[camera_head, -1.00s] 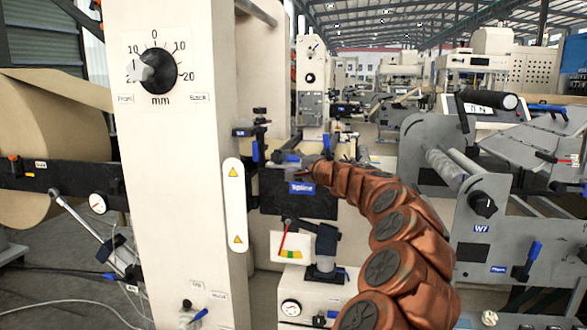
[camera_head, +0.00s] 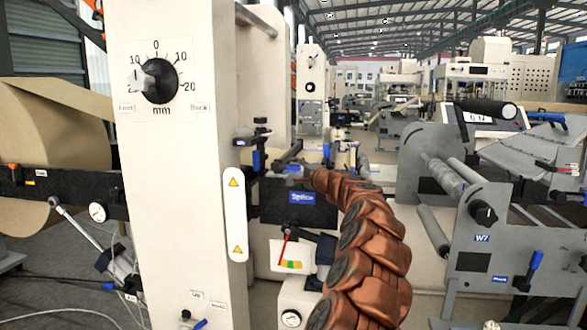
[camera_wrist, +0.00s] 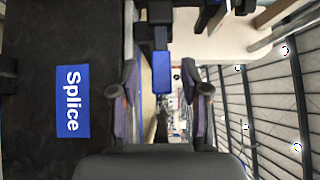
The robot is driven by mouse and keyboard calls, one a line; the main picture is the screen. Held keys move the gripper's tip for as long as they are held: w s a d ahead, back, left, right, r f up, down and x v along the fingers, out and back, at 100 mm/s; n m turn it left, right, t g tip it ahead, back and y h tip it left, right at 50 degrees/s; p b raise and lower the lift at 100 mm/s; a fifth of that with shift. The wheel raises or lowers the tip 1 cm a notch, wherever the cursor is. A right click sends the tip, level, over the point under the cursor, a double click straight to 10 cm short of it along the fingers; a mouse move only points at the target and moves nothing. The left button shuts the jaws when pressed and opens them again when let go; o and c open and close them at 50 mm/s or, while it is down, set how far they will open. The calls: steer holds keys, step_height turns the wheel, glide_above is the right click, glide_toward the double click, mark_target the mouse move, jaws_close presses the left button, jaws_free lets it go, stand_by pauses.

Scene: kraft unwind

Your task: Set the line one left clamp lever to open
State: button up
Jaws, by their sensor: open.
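The black splice table (camera_head: 265,205) with its blue "Splice" label (camera_head: 301,198) stands right of the cream column; the label also fills the left of the wrist view (camera_wrist: 71,101). A blue lever handle (camera_wrist: 161,72) on a black mount shows in the wrist view, lined up with the gap between my fingers; I cannot tell whether they touch. Blue clamp parts (camera_head: 258,160) show at the table's left end in the head view. My gripper (camera_wrist: 161,93) is open, its fingertips on both sides of the gap. In the head view it is small and partly hidden.
The cream column (camera_head: 185,220) with a dial (camera_head: 159,81) rises left of the table. A gauge with a red needle (camera_head: 291,253) sits below it. A grey roller frame (camera_head: 490,240) stands at right. A paper roll (camera_head: 55,125) is at far left.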

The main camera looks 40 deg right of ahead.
steer(key=shift+w+d+r, duration=0.1)
steer(key=shift+w, duration=0.6)
steer(key=shift+c, duration=0.4)
jaws_close()
